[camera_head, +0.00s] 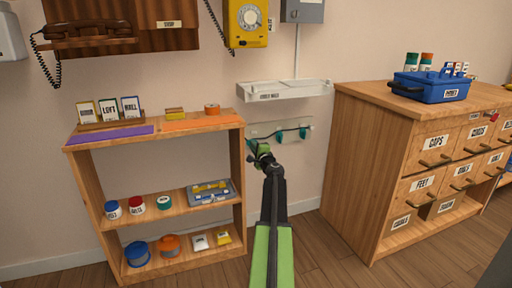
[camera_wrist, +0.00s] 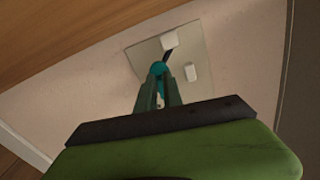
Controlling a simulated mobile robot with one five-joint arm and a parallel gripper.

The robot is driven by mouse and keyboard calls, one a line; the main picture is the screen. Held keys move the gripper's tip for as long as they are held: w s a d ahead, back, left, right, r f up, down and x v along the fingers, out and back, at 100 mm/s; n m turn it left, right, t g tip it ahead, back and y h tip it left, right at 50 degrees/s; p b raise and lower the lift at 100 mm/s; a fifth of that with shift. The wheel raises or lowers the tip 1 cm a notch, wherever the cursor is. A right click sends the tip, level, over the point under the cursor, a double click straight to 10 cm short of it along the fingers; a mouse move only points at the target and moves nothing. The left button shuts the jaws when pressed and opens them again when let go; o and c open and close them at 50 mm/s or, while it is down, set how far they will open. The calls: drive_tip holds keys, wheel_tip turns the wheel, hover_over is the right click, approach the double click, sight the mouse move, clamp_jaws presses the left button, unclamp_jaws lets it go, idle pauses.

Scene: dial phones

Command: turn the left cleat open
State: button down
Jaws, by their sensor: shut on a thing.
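A pale plate (camera_head: 291,126) on the wall below the ledge carries teal cleats with a dark cord across them. The right cleat (camera_head: 304,132) stands clear of my arm. The left cleat (camera_head: 278,137) is just right of my gripper (camera_head: 262,150) in the head view, partly crowded by it.
A wooden shelf (camera_head: 155,215) with jars and trays stands left of my arm. A wooden drawer cabinet (camera_head: 400,165) stands at the right. A white ledge (camera_head: 284,90) juts out above the plate. In the wrist view, white blocks (camera_wrist: 191,73) sit close to the fingers.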

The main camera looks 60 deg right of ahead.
drive_tip(key=n, duration=0.3)
drive_tip(key=f+n+b, duration=0.1)
drive_tip(key=n, duration=0.2)
drive_tip(key=shift+s, duration=0.2)
drive_tip(key=shift+n, duration=0.3)
drive_tip(key=c, duration=1.5)
unclamp_jaws()
drive_tip(key=shift+w, duration=0.1)
drive_tip(key=v, duration=1.7)
drive_tip(key=shift+a, duration=0.15)
drive_tip(key=shift+s, duration=0.2)
